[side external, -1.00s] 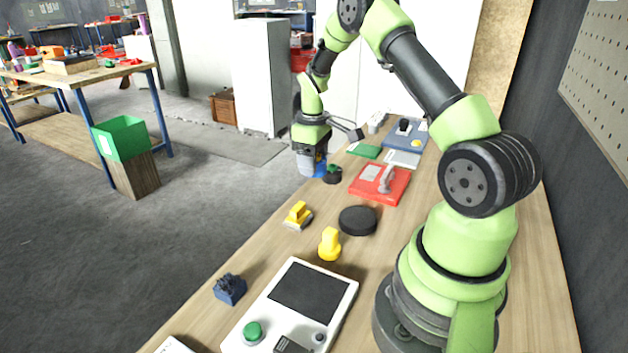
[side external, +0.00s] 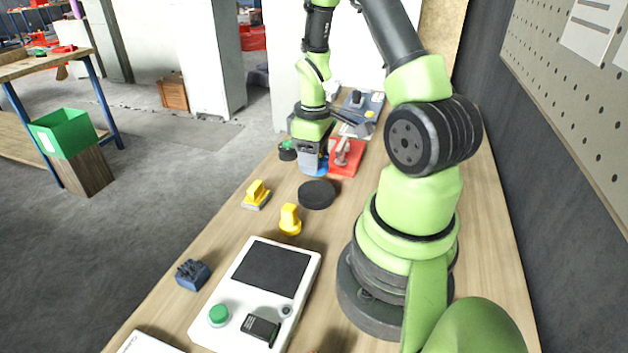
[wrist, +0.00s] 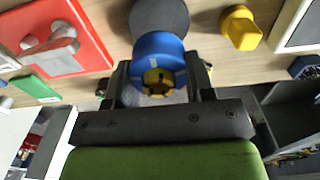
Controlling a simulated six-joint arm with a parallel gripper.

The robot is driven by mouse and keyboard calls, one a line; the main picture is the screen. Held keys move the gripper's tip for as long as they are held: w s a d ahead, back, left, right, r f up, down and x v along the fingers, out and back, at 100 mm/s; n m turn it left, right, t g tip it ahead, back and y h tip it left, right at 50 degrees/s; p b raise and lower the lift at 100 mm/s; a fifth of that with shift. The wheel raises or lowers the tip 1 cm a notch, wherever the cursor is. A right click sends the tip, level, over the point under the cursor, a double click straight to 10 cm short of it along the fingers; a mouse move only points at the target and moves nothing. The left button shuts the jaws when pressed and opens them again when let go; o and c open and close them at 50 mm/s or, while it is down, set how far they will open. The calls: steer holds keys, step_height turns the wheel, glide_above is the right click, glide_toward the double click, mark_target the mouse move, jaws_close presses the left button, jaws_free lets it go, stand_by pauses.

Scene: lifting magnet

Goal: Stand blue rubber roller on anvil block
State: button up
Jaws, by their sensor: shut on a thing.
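The blue rubber roller (wrist: 158,52) is between the two fingers of my gripper (wrist: 158,72) in the wrist view, with a yellow hub facing the camera. In the side view the roller (side external: 320,168) shows as a blue patch under my gripper (side external: 315,166), partly hidden by it. It is in front of the red panel, and I cannot tell its height above the bench. A dark round block (side external: 317,194), possibly the anvil block, lies just nearer the camera. The wrist view shows this dark block (wrist: 160,16) beyond the roller, apparently bare on top.
A red panel with a grey handle (side external: 346,158) stands close behind my gripper. A dark knob with green (side external: 288,150) is to its left. Two yellow pieces (side external: 256,194) (side external: 290,219) and a white control box (side external: 257,295) are nearer the camera.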

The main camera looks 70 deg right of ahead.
mark_target(313, 190)
steer(key=shift+f, duration=2.65)
steer(key=shift+f, duration=0.15)
steer(key=o, duration=1)
step_height(313, 190, up, 12)
steer(key=shift+r, duration=0.1)
steer(key=s+a+r+m+t+y, duration=0.1)
steer(key=s+a+r+m+t, duration=0.1)
steer(key=a+r, duration=0.6)
steer(key=s+a+r+m+t+y, duration=0.1)
steer(key=s+a+r+m+t, duration=0.1)
steer(key=a+r+t, duration=0.3)
steer(key=a+r, duration=0.3)
steer(key=a, duration=0.4)
steer(key=shift+s+a+r, duration=0.15)
steer(key=shift+s+r, duration=0.05)
steer(key=shift+s, duration=0.15)
